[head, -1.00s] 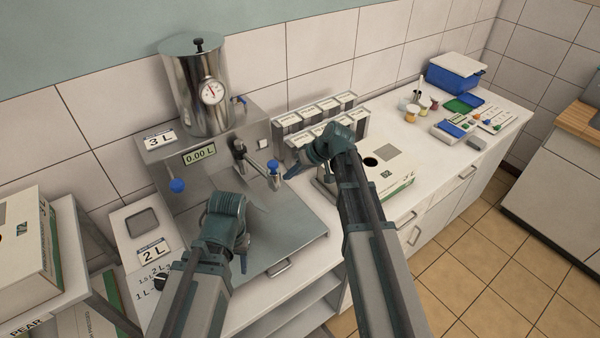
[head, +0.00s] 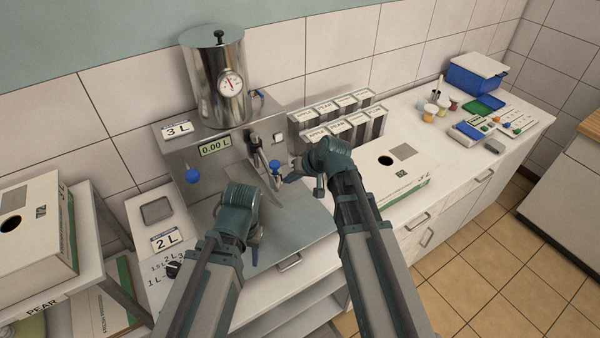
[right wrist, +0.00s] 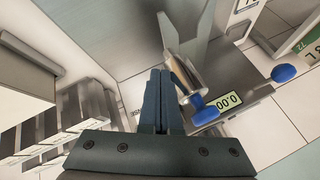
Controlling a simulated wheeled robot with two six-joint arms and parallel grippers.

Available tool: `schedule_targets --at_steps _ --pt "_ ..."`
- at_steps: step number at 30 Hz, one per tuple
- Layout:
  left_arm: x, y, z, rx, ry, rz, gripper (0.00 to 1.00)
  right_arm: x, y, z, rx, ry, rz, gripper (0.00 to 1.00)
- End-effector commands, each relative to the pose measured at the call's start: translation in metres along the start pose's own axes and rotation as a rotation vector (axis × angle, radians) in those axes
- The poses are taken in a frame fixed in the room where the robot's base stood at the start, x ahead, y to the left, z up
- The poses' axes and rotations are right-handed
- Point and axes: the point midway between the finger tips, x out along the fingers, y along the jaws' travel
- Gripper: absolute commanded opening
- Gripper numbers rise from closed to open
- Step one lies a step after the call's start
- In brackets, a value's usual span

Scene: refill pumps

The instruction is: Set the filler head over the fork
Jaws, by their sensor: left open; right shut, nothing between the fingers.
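The filler head (head: 260,160) is a metal spout on the front of the steel filling machine, with a blue knob at its end. In the right wrist view the metal filler head (right wrist: 188,72) lies close to the fork (right wrist: 206,32), a grey plate with two prongs. I cannot tell whether it is fully between the prongs. My right gripper (head: 288,178) is shut and empty, just right of the filler head; its closed fingers (right wrist: 158,100) are close beside it. My left gripper (head: 254,248) is open over the machine's steel tray, its fingers partly hidden by its wrist.
The tank (head: 214,80) stands on the machine above the 0.00 L display (head: 215,146). Labelled canisters (head: 350,128) stand behind my right arm. A white box (head: 425,165) with a hole is to the right, another box (head: 35,225) at the far left.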

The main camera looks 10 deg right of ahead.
Motion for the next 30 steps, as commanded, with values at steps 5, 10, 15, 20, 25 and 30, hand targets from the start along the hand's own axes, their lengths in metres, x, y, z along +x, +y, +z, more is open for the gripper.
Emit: schedule_targets --at_steps 5,10,15,20,25,30 --pt "0.000 0.000 0.000 0.000 0.000 0.000 0.50 0.006 -0.026 0.015 0.091 0.050 0.050 0.00" --pt "0.000 0.000 0.000 0.000 0.000 0.000 0.50 0.012 -0.043 0.019 0.160 0.086 0.086 0.00" --pt "0.000 0.000 0.000 0.000 0.000 0.000 0.50 0.017 -0.053 0.021 0.159 0.085 0.086 0.00" --pt "0.000 0.000 0.000 0.000 0.000 0.000 0.50 0.019 -0.059 0.023 0.161 0.085 0.085 0.00" --pt "0.000 0.000 0.000 0.000 0.000 0.000 0.50 0.020 -0.061 0.024 0.160 0.083 0.083 0.00" --pt "0.000 0.000 0.000 0.000 0.000 0.000 0.50 0.020 -0.062 0.024 0.160 0.081 0.082 0.00"
